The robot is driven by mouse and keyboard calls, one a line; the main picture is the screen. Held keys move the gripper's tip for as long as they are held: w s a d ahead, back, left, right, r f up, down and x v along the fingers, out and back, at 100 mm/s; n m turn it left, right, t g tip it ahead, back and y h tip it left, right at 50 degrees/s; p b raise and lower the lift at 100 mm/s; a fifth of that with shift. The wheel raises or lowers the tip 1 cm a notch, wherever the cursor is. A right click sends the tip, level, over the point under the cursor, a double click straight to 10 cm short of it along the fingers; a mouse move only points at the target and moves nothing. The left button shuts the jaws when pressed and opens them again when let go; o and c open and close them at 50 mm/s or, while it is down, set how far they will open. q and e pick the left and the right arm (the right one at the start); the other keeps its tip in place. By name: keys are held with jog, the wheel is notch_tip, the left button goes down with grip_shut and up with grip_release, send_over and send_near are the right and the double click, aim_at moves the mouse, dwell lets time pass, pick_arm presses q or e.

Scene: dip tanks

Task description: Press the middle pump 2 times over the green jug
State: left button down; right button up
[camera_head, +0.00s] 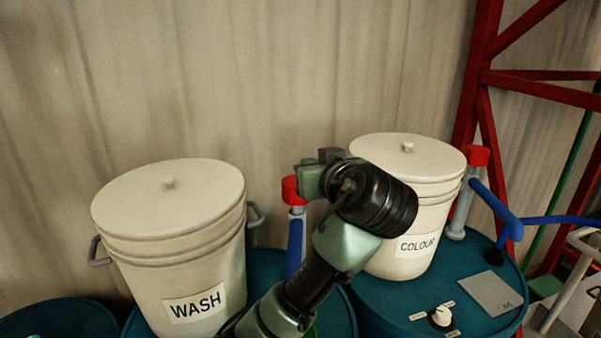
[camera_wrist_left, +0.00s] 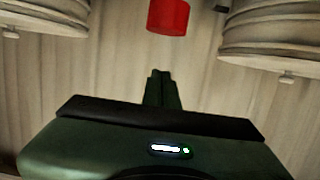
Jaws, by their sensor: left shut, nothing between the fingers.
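A pump with a red top (camera_head: 290,190) and a blue spout (camera_head: 295,243) stands between the two white buckets. My left gripper (camera_head: 308,178) is shut and empty, close beside the red top and partly overlapping it in the head view. In the left wrist view the red top (camera_wrist_left: 168,16) is apart from the shut fingertips (camera_wrist_left: 161,74). A second pump with a red top (camera_head: 477,155) and blue spout stands at the right. A sliver of bright green (camera_head: 311,332) shows beside my arm; I cannot tell whether it is the green jug. My right gripper is not in view.
The WASH bucket (camera_head: 170,245) stands left and the COLOUR bucket (camera_head: 417,215) right, both lidded, on teal drums. The right drum (camera_head: 440,293) bears a knob (camera_head: 440,316) and a grey plate (camera_head: 490,295). A red frame (camera_head: 470,80) rises behind at the right.

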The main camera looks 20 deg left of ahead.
pick_arm(q)
jog(key=p, duration=0.4)
send_over(301, 204)
jog(key=w, duration=0.1)
jog(key=shift+a+f, duration=0.3)
jog(key=shift+f, duration=0.4)
notch_tip(301, 204, down, 3)
jog(key=shift+r+p, duration=0.1)
jog(key=shift+p, duration=0.3)
jog(key=shift+s+d+f, duration=0.15)
jog(key=shift+f, duration=0.5)
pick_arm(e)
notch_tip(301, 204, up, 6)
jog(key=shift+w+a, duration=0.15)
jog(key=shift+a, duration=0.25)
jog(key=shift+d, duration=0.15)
pick_arm(q)
notch_tip(301, 204, down, 4)
jog(key=b, duration=0.3)
jog(key=shift+d, duration=0.1)
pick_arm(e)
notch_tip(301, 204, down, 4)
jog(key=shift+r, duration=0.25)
